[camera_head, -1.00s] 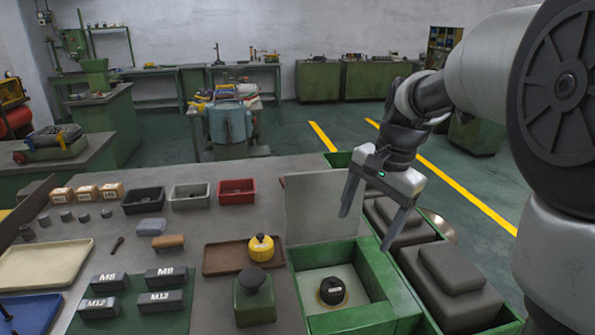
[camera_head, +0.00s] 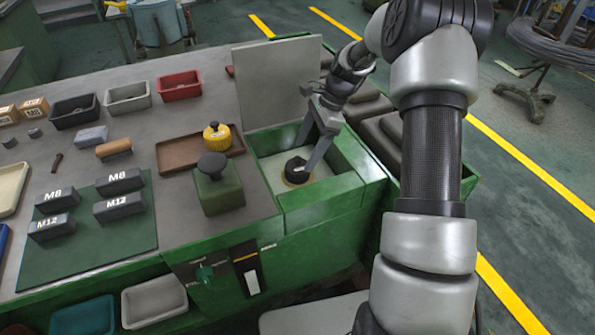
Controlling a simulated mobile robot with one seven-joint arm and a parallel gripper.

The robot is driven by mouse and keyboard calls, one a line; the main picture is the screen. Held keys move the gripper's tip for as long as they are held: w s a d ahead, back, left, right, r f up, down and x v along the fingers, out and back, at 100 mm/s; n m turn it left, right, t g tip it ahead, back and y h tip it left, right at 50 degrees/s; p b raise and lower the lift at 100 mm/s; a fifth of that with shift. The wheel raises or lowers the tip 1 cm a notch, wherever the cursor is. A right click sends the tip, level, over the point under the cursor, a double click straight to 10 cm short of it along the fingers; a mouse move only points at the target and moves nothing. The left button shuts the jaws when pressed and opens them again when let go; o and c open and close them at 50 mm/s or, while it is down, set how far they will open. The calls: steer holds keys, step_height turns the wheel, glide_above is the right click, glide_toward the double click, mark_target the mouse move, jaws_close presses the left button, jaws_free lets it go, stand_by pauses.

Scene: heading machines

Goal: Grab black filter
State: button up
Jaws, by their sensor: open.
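The black filter (camera_head: 297,169) is a short dark cylinder standing in the open recessed compartment (camera_head: 325,193) of the green machine. My gripper (camera_head: 305,158) is open and reaches down into this compartment from the upper right. Its fingertips are at the filter, one in front of its right side. The other finger is close to its far side. I cannot tell whether the fingers touch the filter.
A grey lid panel (camera_head: 278,80) stands upright behind the compartment. To the left are a green block with a black knob (camera_head: 218,187) and a yellow filter (camera_head: 217,136) on a brown tray (camera_head: 172,156). Green walls (camera_head: 352,150) enclose the compartment.

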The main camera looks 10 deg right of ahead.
mark_target(297, 165)
steer(key=x, duration=0.2)
steer(key=shift+a+f, duration=0.15)
steer(key=shift+f, duration=0.25)
steer(key=shift+w+x, duration=0.2)
steer(key=shift+x, duration=1.1)
steer(key=shift+w+x, duration=0.15)
steer(key=shift+x, duration=1.1)
steer(key=c, duration=1.2)
